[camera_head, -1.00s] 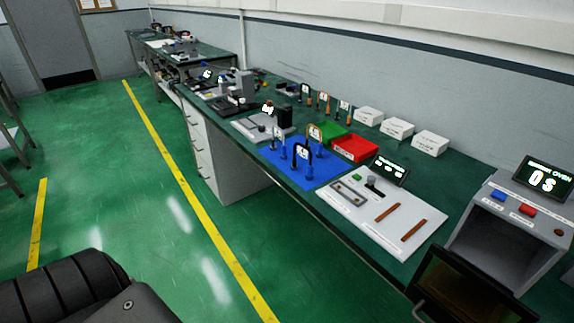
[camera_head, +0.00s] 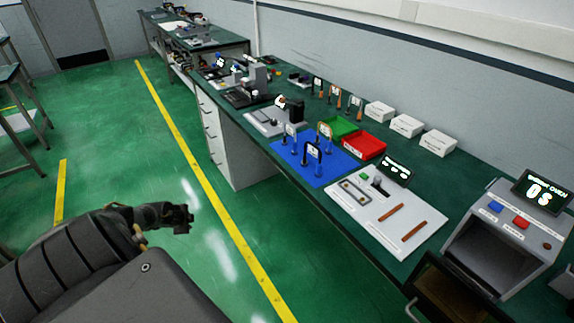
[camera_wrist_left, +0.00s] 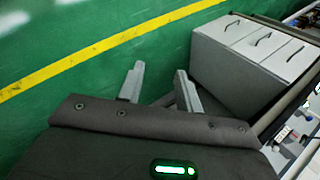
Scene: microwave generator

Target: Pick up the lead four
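Several small leads with white tags stand on a blue mat (camera_head: 330,172) on the long bench. They include a black looped lead (camera_head: 306,155) and an orange-looped lead (camera_head: 318,140). More orange and dark leads (camera_head: 337,98) stand in a row behind, near the wall. The tags are too small to read, so I cannot tell which is lead four. My left gripper (camera_head: 184,219) is over the green floor, left of the bench and well away from the leads. In the left wrist view (camera_wrist_left: 160,78) its two fingers are apart with nothing between them. My right gripper is out of view.
Beside the mat are a green tray (camera_head: 338,127), a red tray (camera_head: 364,147) and a white panel (camera_head: 408,222). A grey oven (camera_head: 507,235) with its dark door hanging open stands at the right. White drawers (camera_head: 232,147) sit under the bench.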

